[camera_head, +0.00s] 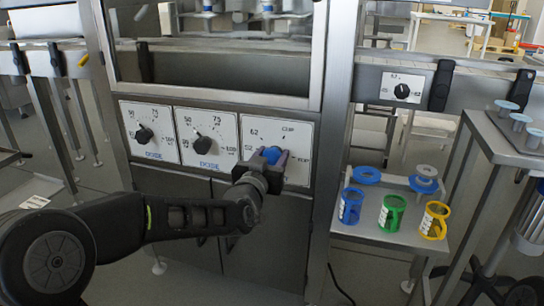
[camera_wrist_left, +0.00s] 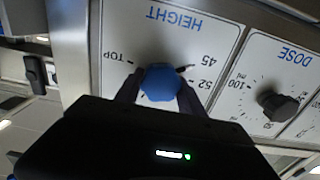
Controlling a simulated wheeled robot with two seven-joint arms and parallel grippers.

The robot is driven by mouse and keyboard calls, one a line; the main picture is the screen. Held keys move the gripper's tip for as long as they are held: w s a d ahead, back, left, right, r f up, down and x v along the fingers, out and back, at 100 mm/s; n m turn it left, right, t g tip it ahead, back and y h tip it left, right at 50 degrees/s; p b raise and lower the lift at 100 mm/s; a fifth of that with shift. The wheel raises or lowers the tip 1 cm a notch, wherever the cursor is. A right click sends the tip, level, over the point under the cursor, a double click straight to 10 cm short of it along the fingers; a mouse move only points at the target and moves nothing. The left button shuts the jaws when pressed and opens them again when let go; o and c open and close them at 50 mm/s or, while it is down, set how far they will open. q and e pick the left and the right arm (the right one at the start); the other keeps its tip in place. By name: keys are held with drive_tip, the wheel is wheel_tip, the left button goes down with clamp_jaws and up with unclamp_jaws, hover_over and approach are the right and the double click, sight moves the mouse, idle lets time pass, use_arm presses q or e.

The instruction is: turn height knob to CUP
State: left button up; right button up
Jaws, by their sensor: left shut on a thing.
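The blue height knob (camera_head: 271,154) sits on a white dial plate (camera_head: 248,124) on the machine front, right of two black-knobbed DOSE dials. The plate reads 52, 62, CUP and TOP in the head view. My left gripper (camera_head: 270,161) is shut on the blue knob, one finger on each side. In the left wrist view, the knob (camera_wrist_left: 160,82) sits between the two fingers (camera_wrist_left: 159,90) under an upside-down HEIGHT label. A short dark mark at the knob's edge lies toward 45; I cannot tell whether it is pointer or tick. CUP is hidden there behind my gripper.
The DOSE knobs (camera_head: 145,134) (camera_head: 203,144) are left of the height dial. Blue, green (camera_head: 391,213) and yellow (camera_head: 434,220) holders stand on a side shelf (camera_head: 375,236). A black knob (camera_head: 402,91) is on the conveyor panel. A metal post stands right of the dial.

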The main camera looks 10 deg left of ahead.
use_arm(q)
drive_tip(key=c, duration=0.3)
drive_tip(key=shift+c, duration=0.2)
